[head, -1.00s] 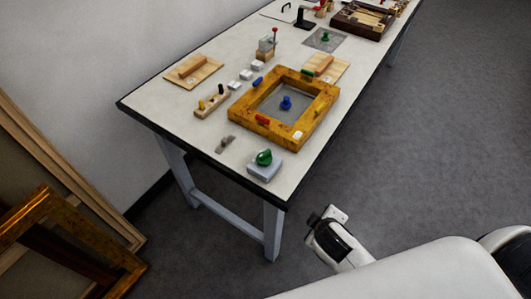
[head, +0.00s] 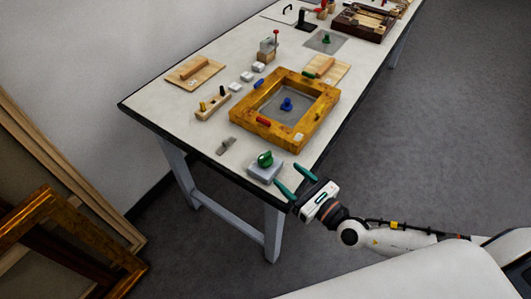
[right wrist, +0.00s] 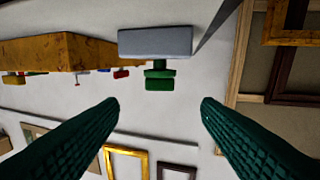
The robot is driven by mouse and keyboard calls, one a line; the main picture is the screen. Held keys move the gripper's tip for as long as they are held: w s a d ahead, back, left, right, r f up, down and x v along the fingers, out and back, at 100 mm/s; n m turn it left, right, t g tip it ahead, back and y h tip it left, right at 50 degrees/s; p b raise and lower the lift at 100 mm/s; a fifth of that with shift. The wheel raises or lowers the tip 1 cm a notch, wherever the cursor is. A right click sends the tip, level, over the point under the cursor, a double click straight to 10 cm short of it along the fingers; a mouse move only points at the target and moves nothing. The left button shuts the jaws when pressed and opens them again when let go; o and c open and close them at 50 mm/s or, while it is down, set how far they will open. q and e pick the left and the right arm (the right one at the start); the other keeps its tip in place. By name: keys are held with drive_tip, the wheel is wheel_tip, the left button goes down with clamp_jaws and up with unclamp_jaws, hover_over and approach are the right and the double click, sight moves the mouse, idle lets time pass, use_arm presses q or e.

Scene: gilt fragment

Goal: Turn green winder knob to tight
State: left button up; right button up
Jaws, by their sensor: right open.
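The green winder knob (head: 265,159) sits on a light grey block (head: 262,173) at the near corner of the workbench. In the right wrist view the picture is upside down: the grey block (right wrist: 155,42) is at the top and the green knob (right wrist: 160,73) hangs below it. My right gripper (head: 286,173) is open and empty, just right of the block, with its fingers pointing toward the knob. In the right wrist view the knob lies ahead, between the lines of the two green fingers (right wrist: 160,103), apart from them. My left gripper is not in view.
A gilt frame (head: 247,127) lies beyond the block on the workbench (head: 175,116). A small grey piece (head: 226,146) lies left of the block. A wooden rack with pegs (head: 212,106) and white blocks stand farther left. Gilt frames (head: 35,215) lean at the lower left.

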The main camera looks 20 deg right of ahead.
sight(265, 158)
drive_tip(key=p+x, duration=0.2)
drive_tip(key=x, duration=0.8)
drive_tip(key=c, duration=1)
drive_tip(key=shift+r+m+t+h+p, duration=0.2)
drive_tip(key=shift+m+t+h+p, duration=0.2)
drive_tip(key=shift+m+h+p, duration=0.55)
drive_tip(key=m+h+p, duration=0.1)
drive_tip(key=h, duration=0.1)
drive_tip(key=shift+a+t+h, duration=0.1)
drive_tip(key=shift+t+h, duration=0.2)
drive_tip(key=shift+h, duration=0.05)
drive_tip(key=m+h+p, duration=0.1)
drive_tip(key=m+h, duration=0.2)
drive_tip(key=shift+f+h, duration=0.15)
drive_tip(key=shift+h, duration=0.25)
drive_tip(key=shift+m+g+h+b, duration=0.5)
drive_tip(key=shift+m+h, duration=1.15)
drive_tip(key=shift+h, duration=1.35)
